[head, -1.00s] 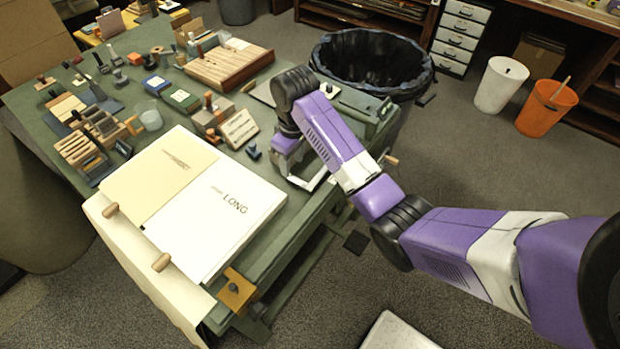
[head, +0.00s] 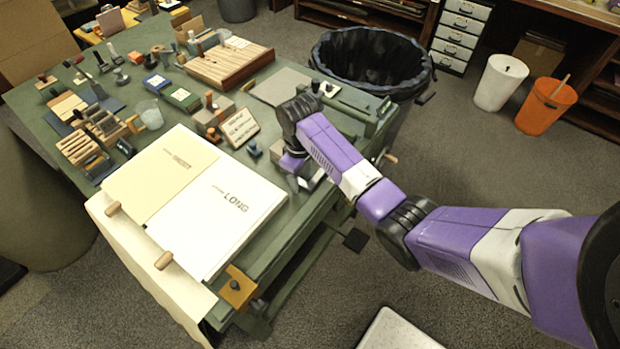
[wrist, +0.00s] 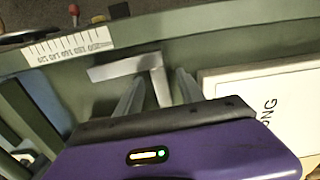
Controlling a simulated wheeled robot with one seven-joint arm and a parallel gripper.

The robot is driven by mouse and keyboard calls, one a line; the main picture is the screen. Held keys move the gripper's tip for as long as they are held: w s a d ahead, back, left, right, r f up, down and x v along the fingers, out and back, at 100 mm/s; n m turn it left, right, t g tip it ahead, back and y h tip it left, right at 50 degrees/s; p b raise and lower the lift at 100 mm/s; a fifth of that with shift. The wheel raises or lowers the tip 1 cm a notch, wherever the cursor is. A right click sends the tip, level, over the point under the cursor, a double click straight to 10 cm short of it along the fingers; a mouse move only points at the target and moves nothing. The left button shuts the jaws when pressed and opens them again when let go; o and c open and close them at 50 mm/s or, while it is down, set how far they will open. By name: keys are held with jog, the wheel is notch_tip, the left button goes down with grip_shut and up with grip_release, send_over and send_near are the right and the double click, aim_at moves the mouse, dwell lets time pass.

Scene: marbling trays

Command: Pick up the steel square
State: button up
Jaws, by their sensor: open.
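The steel square (wrist: 122,69) is a flat, pale metal L in the wrist view. One leg runs across to the left, beyond my fingertips. Its other leg runs back toward my palm, between the two fingers. My gripper (wrist: 160,78) is open, one finger on each side of that leg, and no grip shows. I cannot tell the height of the fingers above the green bench. In the head view my gripper (head: 306,182) is at the right front edge of the bench (head: 265,262), and my arm hides much of that spot; the square is not clear there.
A white stack marked LONG (head: 215,225) and a cream stack (head: 150,180) lie left of my gripper. A small blue object (head: 254,149) and a framed sign (head: 240,127) stand close behind. A lined black bin (head: 370,60) stands beyond the bench.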

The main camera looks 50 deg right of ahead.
grip_shut()
jog(key=shift+r, duration=0.2)
notch_tip(320, 180, up, 8)
jog(key=shift+w+f, duration=0.1)
notch_tip(320, 180, up, 12)
jog(key=p, duration=0.7)
